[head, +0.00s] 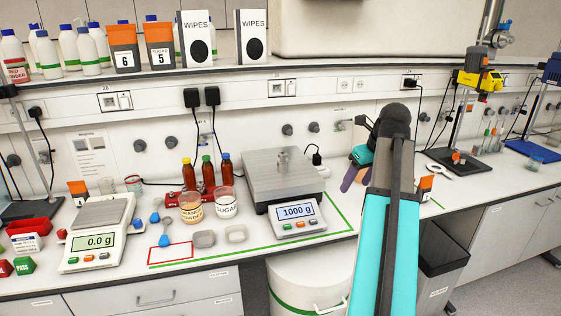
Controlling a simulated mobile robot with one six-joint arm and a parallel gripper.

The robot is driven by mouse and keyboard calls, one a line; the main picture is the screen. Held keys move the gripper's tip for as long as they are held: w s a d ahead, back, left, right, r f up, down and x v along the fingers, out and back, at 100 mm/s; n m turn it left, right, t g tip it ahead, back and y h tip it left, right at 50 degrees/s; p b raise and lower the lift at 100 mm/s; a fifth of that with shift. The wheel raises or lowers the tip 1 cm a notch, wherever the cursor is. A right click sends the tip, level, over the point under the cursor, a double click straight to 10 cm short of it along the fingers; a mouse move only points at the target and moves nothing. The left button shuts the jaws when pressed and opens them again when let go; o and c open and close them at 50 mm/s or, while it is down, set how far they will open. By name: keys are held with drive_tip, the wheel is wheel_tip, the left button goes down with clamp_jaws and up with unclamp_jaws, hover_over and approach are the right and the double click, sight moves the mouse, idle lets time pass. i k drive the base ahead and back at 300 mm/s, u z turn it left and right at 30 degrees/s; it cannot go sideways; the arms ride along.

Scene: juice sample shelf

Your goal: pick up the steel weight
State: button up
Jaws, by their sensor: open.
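The steel weight (283,161) is a small upright metal cylinder with a knob on top. It stands on the plate of the large bench scale (262,183), whose display reads 1000 g. My gripper (350,179) is at the end of my arm, to the right of the scale and apart from the weight. It is open and holds nothing that I can see. Its fingers are small and partly hidden by my arm, so their exact pose is unclear.
A small balance (97,248) reading 0.0 g stands at left. Brown bottles (207,172), a sugar cup (225,203) and another labelled cup (191,207) stand left of the large scale. A shelf (200,72) with wipes boxes runs above. A black plug (316,156) hangs behind the scale.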

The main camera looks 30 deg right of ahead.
sight(282, 162)
drive_tip(key=i, duration=1.2)
